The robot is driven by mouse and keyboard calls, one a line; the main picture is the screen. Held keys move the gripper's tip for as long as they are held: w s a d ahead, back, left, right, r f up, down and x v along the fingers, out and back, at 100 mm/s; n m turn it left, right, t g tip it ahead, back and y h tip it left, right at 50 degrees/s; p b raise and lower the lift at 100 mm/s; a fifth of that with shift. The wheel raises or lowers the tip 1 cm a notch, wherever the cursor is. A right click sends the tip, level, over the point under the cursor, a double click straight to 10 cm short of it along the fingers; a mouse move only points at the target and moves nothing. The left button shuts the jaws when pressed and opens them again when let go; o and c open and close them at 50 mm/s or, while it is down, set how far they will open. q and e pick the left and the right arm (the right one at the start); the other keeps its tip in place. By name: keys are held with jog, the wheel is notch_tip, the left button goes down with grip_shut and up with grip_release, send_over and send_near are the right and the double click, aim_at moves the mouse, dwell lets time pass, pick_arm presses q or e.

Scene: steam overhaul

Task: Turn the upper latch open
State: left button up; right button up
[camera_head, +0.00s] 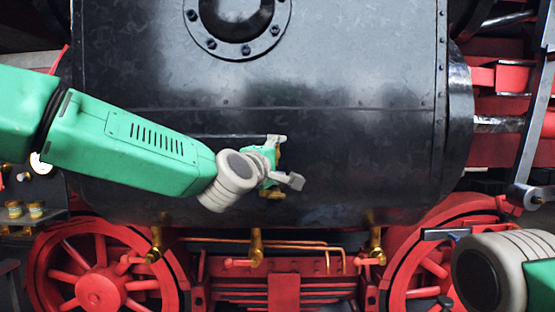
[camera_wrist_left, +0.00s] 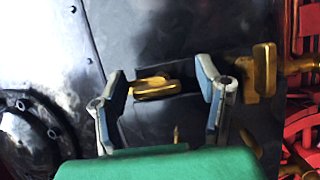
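The upper latch is a small brass handle (camera_wrist_left: 152,87) on the dark boiler side. In the left wrist view it lies between the two spread fingers of my left gripper (camera_wrist_left: 160,100), with a visible gap on both sides. In the head view my left gripper (camera_head: 284,160) is in front of the boiler, and only a bit of the upper latch (camera_head: 279,156) shows between its fingers. A second, lower brass latch (camera_head: 275,195) sits just below the gripper and also shows in the left wrist view (camera_wrist_left: 264,70).
The black boiler (camera_head: 370,150) fills the middle, with a bolted round flange (camera_head: 238,25) above. Brass valves (camera_head: 256,246) and copper pipes lie below it. Red wheels (camera_head: 102,290) stand at the bottom left and right. The boiler face right of my left gripper is clear.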

pick_arm(q)
jog(key=shift+r, duration=0.1)
jog(key=shift+s+a, duration=0.1)
jog(key=shift+s, duration=0.2)
jog(key=v, duration=1.1)
jog(key=shift+s+a, duration=0.1)
